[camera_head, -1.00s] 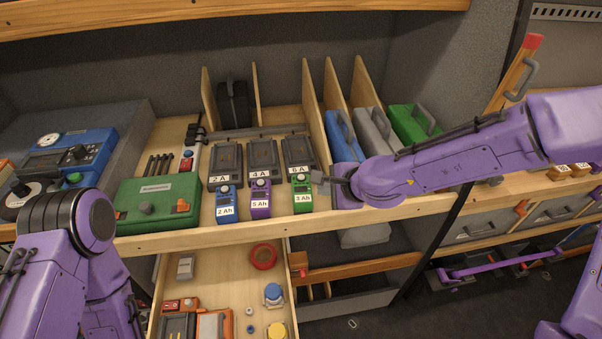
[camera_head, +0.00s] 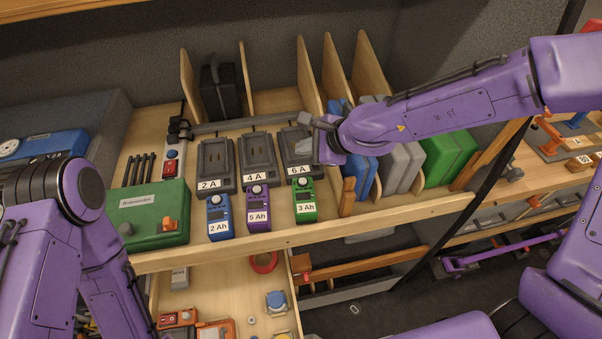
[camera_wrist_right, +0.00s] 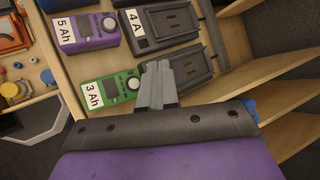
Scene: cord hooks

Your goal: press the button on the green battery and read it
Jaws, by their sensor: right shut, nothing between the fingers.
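The green battery (camera_head: 304,199), labelled 3 Ah, stands at the front of the shelf, right of the purple 5 Ah battery (camera_head: 258,207) and the blue 2 Ah battery (camera_head: 219,216). It has a pale round knob or button on top and a small dark display, too small to read. It also shows in the right wrist view (camera_wrist_right: 112,90). My right gripper (camera_head: 306,132) is shut and empty, above and behind the green battery near the 6 A charger. In the wrist view its fingertips (camera_wrist_right: 157,68) appear beside the battery. My left arm is at the left; its gripper is out of view.
Chargers labelled 2 A (camera_head: 215,164), 4 A (camera_head: 257,155) and 6 A (camera_head: 296,148) stand behind the batteries. A green case (camera_head: 147,215) is at the left. Upright wooden dividers and coloured cases stand at the right. An open drawer (camera_head: 222,290) lies below the shelf.

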